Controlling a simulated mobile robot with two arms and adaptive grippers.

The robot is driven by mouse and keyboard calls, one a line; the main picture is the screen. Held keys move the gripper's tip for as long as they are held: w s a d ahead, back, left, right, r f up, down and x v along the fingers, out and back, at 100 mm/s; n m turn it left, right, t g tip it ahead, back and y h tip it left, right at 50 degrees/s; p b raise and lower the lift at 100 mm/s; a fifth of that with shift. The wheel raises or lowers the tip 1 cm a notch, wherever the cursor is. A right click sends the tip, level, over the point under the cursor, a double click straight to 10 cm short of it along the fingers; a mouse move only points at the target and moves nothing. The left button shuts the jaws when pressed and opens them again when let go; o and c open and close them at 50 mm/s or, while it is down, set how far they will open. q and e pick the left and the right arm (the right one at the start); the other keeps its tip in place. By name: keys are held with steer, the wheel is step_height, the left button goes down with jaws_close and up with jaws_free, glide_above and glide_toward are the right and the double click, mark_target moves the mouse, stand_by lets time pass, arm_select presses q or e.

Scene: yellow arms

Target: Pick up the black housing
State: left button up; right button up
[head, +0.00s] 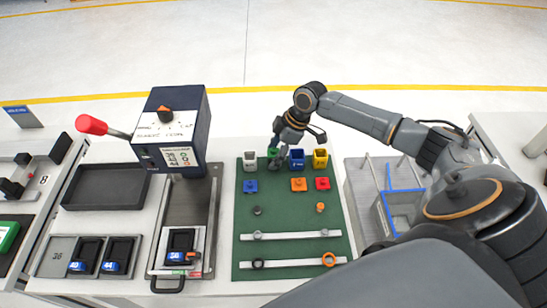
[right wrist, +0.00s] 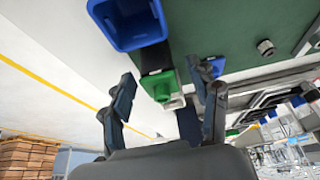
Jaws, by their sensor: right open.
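Several black housings show in the head view: two with blue tags (head: 88,250) (head: 119,252) lie side by side at the lower left, and one (head: 180,242) sits in the press fixture. I cannot tell which one the task means. My right gripper (head: 281,146) is open above the back of the green mat, close to the green bin (head: 272,152). In the right wrist view its fingers (right wrist: 165,105) stand apart, with the green bin (right wrist: 160,84) beyond them and a dark part beside it. The gap looks empty. My left gripper is not in view.
The green mat (head: 270,222) also bears white, blue (head: 297,158) and yellow (head: 320,158) bins, small coloured parts and two rails. The press (head: 175,130) with a red-knobbed lever stands left of it. An empty black tray (head: 105,188) lies further left.

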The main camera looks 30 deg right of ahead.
steer(key=shift+w+a+f, duration=0.15)
steer(key=shift+f, duration=0.5)
steer(key=c, duration=1.2)
steer(key=shift+r, duration=0.2)
